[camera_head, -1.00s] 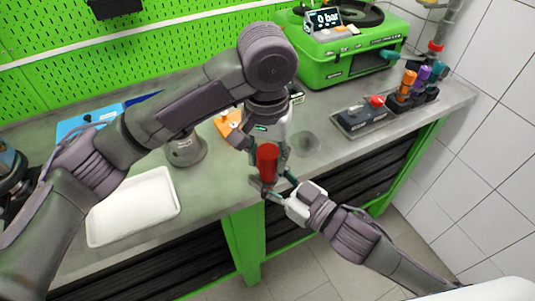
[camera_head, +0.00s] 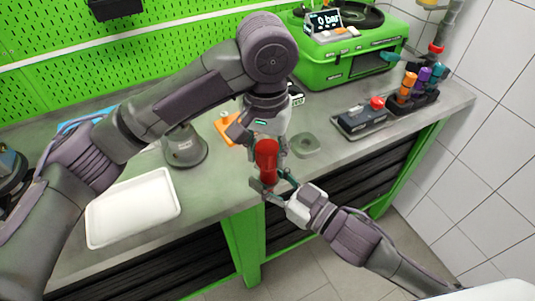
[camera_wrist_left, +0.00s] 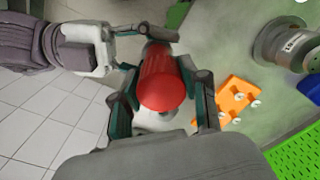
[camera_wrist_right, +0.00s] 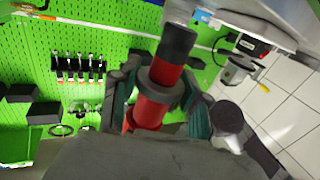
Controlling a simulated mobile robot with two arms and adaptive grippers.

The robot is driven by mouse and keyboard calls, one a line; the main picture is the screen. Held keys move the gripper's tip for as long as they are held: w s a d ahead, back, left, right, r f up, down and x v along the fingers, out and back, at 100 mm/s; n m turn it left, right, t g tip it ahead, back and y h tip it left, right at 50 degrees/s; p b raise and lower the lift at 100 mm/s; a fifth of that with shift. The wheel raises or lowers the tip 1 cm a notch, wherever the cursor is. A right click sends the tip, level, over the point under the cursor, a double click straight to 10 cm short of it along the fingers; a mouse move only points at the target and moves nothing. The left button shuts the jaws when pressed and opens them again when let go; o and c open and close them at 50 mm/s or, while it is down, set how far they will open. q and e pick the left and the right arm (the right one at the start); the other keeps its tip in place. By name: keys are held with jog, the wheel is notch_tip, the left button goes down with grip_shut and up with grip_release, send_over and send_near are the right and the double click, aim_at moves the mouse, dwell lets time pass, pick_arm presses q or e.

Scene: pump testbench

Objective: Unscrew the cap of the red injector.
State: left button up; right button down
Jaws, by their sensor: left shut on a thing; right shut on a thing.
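The red injector (camera_head: 266,158) stands roughly upright in the air in front of the bench edge. My left gripper (camera_head: 263,144) comes from above and is shut on its upper part. In the left wrist view the injector's round red top (camera_wrist_left: 162,90) sits between the fingers. My right gripper (camera_head: 272,183) comes from the lower right and is shut on the injector's lower part. In the right wrist view the injector shows a red body (camera_wrist_right: 148,112), a grey collar and a dark end between the fingers. I cannot tell whether the cap is apart from the body.
A white tray (camera_head: 132,208) lies at the left of the bench. A grey ring (camera_head: 304,145), a box with a red button (camera_head: 362,119) and a rack of coloured injectors (camera_head: 413,98) are to the right.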

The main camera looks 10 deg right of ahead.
pick_arm(q)
jog(key=shift+r, duration=0.4)
pick_arm(e)
jog(key=shift+r, duration=0.1)
pick_arm(q)
jog(key=shift+s, duration=0.1)
jog(key=shift+r, duration=0.1)
pick_arm(e)
jog(key=shift+w, duration=0.1)
